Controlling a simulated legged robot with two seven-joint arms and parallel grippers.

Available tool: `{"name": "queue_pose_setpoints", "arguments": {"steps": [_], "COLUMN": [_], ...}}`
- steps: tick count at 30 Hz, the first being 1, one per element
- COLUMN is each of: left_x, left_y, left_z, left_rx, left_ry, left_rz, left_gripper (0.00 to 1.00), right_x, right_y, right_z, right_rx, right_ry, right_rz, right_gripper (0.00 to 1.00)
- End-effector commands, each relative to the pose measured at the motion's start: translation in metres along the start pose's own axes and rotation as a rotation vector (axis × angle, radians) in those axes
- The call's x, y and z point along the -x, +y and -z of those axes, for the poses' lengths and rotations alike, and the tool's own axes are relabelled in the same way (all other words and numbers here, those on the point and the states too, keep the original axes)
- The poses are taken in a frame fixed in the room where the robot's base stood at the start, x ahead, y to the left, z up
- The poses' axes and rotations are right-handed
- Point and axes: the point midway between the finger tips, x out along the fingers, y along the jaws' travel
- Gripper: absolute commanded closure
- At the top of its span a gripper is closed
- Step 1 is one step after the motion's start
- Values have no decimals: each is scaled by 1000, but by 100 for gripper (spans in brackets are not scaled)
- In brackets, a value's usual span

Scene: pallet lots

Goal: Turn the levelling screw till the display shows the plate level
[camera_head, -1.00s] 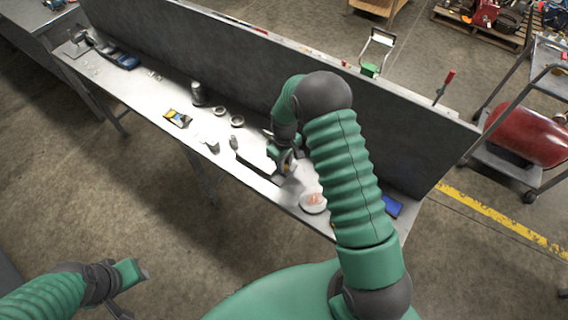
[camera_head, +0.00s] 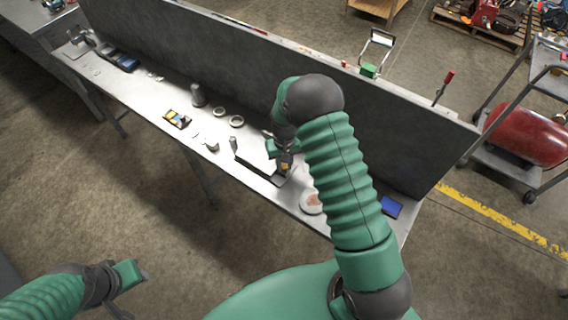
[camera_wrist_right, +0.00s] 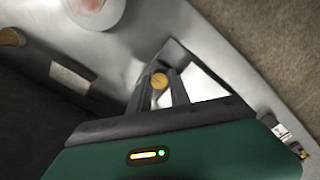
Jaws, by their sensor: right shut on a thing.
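In the right wrist view a round brass screw head (camera_wrist_right: 159,80) sits between the two grey fingers of my right gripper (camera_wrist_right: 160,92), which is shut on it. A shiny plate (camera_wrist_right: 205,84) lies beneath and beside the fingers. In the head view my right gripper (camera_head: 284,171) is low over the bench, at the right end of a dark flat piece (camera_head: 255,164); the screw is hidden there. My left gripper (camera_head: 130,288) hangs at the lower left, away from the bench; its jaw state is unclear. I cannot make out a level display.
The long bench (camera_head: 150,100) has a grey upright panel (camera_head: 220,60) behind it. A round pale dish (camera_head: 311,203) and a blue item (camera_head: 390,206) lie right of my gripper. Two rings (camera_head: 236,121), a dark cylinder (camera_head: 198,95) and a colourful box (camera_head: 177,118) lie left.

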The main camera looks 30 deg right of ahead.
Motion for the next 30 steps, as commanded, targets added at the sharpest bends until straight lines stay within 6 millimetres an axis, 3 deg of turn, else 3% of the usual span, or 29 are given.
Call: {"name": "queue_pose_setpoints", "arguments": {"steps": [9, 10, 15, 25, 30], "left_x": [0, 0, 0, 0, -4], "left_y": [0, 0, 0, 0, 0], "left_z": [0, 0, 0, 0, -1], "left_rx": [0, 0, 0, 0, 0], "left_ry": [0, 0, 0, 0, 0], "left_rz": [0, 0, 0, 0, 0], "left_gripper": [64, 64, 64, 64, 64], "right_x": [4, 4, 2, 5, 35], "right_y": [1, 1, 0, 0, 0], "right_z": [6, 6, 4, 2, 3], "right_rx": [-1, -1, 0, 1, 0], "right_ry": [17, 17, 10, 6, 10], "right_rz": [-1, -1, 0, 0, 1], "right_gripper": [100, 74, 55, 55, 55]}}
